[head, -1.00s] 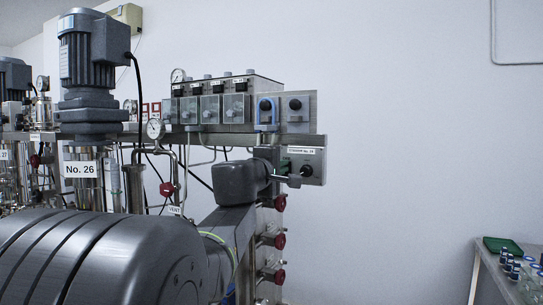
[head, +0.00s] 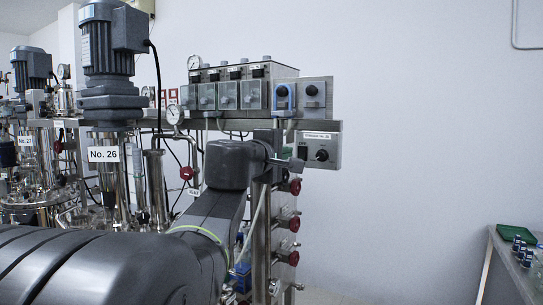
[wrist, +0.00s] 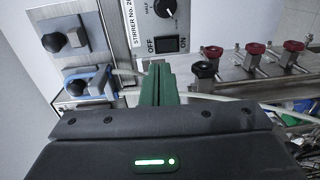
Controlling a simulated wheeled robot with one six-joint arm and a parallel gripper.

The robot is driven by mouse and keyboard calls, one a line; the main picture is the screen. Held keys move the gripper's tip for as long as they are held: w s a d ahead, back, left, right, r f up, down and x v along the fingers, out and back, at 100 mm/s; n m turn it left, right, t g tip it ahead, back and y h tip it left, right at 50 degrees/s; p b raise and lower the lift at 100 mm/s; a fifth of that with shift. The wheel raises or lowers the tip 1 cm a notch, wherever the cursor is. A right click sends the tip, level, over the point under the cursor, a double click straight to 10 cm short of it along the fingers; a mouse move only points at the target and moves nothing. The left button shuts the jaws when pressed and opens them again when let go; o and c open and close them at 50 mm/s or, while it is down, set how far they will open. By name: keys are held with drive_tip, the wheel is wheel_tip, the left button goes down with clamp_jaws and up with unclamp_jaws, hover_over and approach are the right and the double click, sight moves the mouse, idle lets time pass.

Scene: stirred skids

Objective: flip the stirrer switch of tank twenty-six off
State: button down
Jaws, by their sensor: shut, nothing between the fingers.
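The stirrer box labelled for No. 26 (head: 334,145) is a grey panel at the right end of the skid, with a black knob (head: 321,155). In the wrist view its black rocker switch (wrist: 167,45) sits between the words OFF and ON, below the knob (wrist: 165,8). I cannot tell which side is pressed in. My gripper (wrist: 158,72) is shut and empty, its green fingers pointing at the box just below the OFF mark, near the switch; contact cannot be told. In the head view my gripper (head: 287,163) is at the box's left side. Tank No. 26's plate (head: 103,154) hangs under a motor.
Left of the box in the wrist view are two square panels with black knobs, one with a blue guard (wrist: 88,83). Red-handled valves (head: 294,187) run below the box. A cable crosses near my fingers. A side table (head: 493,240) stands far right.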

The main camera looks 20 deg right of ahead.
drive_tip(key=v, duration=0.6)
drive_tip(key=shift+s+a+r+b, duration=0.15)
drive_tip(key=shift+s+b, duration=0.05)
drive_tip(key=shift+b, duration=0.25)
drive_tip(key=p, duration=0.2)
approach(302, 154)
drive_tip(key=w+d+r, duration=0.1)
drive_tip(key=d, duration=0.1)
drive_tip(key=f+b, duration=0.1)
drive_tip(key=b, duration=0.2)
drive_tip(key=shift+w+h+b, duration=0.3)
drive_tip(key=shift+b, duration=0.1)
drive_tip(key=shift+f+t+b, duration=0.1)
drive_tip(key=shift+t+b, duration=0.2)
drive_tip(key=shift+b, duration=0.1)
